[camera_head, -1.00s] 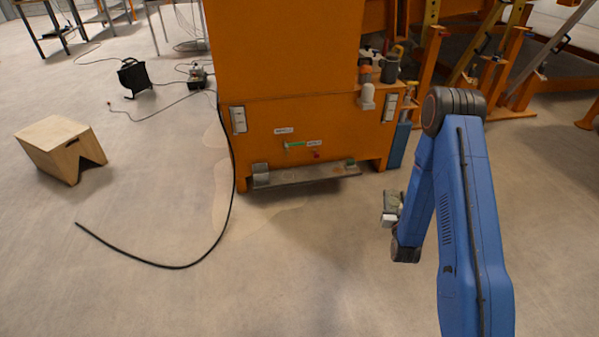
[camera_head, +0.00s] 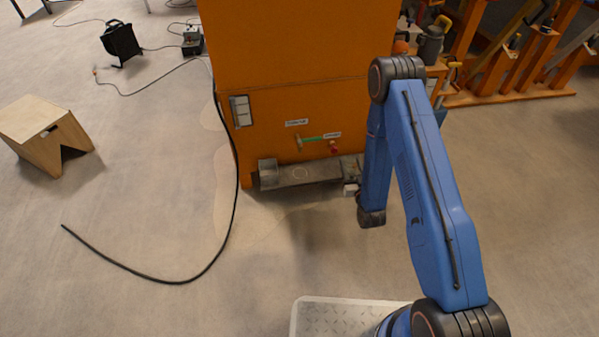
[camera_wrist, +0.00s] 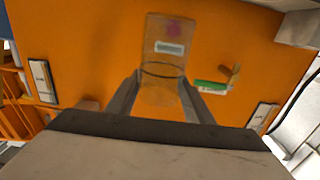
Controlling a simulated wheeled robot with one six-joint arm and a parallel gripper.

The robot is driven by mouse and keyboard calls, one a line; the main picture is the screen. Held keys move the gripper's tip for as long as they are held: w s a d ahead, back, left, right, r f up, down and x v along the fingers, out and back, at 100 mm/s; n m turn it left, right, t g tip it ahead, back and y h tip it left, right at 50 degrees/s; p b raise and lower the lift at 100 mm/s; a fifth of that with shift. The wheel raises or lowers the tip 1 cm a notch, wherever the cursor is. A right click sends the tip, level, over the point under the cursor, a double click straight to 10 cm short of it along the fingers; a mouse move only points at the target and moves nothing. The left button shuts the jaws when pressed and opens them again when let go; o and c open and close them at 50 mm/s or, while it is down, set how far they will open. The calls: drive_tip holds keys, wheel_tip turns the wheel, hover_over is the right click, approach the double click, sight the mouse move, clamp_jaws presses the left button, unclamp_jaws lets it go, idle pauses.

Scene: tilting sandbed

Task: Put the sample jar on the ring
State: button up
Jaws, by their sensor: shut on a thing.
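The sample jar (camera_wrist: 158,62) is clear glass, seen in the wrist view between the two fingers of my gripper (camera_wrist: 161,80). The gripper is shut on it, and the orange panel shows through the glass. In the head view my gripper (camera_head: 350,175) is low in front of the orange cabinet, by the right part of its grey shelf (camera_head: 275,180); the jar cannot be made out there. The ring (camera_head: 300,173) shows as a faint pale circle on the shelf, left of my gripper. The ring is not visible in the wrist view.
A grey block (camera_head: 267,172) stands at the shelf's left end. A black cable (camera_head: 180,282) lies on the floor; floor in front is otherwise open.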

drive_tip(key=s+a+f+n+g+y, duration=0.1)
drive_tip(key=s+a+f+y, duration=0.15)
drive_tip(key=a, duration=0.45)
drive_tip(key=s+a+f+n+g+y, duration=0.1)
drive_tip(key=s+a+f+n+y, duration=0.1)
drive_tip(key=s+a+f, duration=0.3)
drive_tip(key=x, duration=1.9)
drive_tip(key=shift+s+a, duration=0.15)
drive_tip(key=shift+a, duration=0.05)
drive_tip(key=shift+f, duration=0.15)
drive_tip(key=o, duration=1.2)
drive_tip(key=shift+f, duration=0.15)
drive_tip(key=shift+c, duration=0.2)
